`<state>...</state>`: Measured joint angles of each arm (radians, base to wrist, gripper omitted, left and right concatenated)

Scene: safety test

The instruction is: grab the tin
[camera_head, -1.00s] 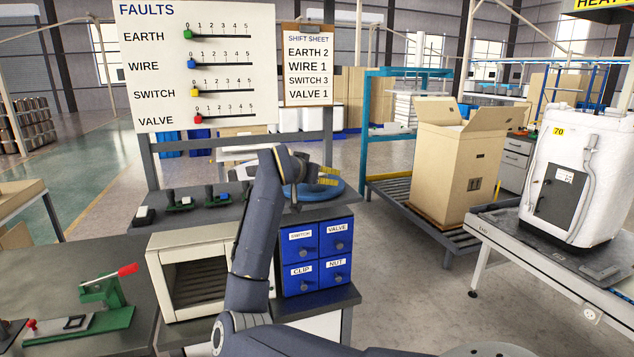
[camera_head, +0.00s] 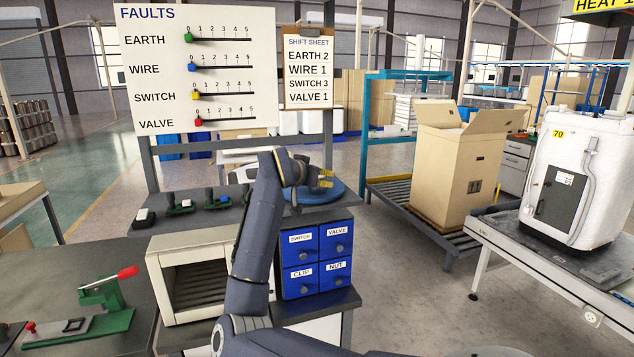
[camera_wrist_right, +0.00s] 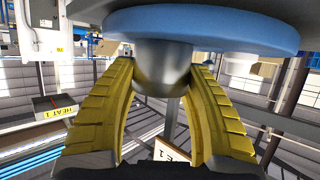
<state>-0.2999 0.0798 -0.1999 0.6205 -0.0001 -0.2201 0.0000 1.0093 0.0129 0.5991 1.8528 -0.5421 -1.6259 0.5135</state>
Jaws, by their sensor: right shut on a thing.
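A round blue thing (camera_head: 330,190), which I take to be the tin, is on the grey bench top above the blue drawers. In the right wrist view it shows as a wide disc with a blue rim (camera_wrist_right: 200,38) and a grey rounded knob (camera_wrist_right: 163,62). My right gripper (camera_head: 326,179) is at it, partly hidden behind my own wrist. In the right wrist view the yellow fingers of my right gripper (camera_wrist_right: 163,82) are shut on the knob, one on each side. My left gripper is not in view.
Blue drawers (camera_head: 318,262) and a cream open-fronted box (camera_head: 160,285) are below and beside my right arm. The faults board (camera_head: 225,75) stands behind. A green press (camera_head: 108,300) is at the left; a carton (camera_head: 440,165) stands on rollers at the right.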

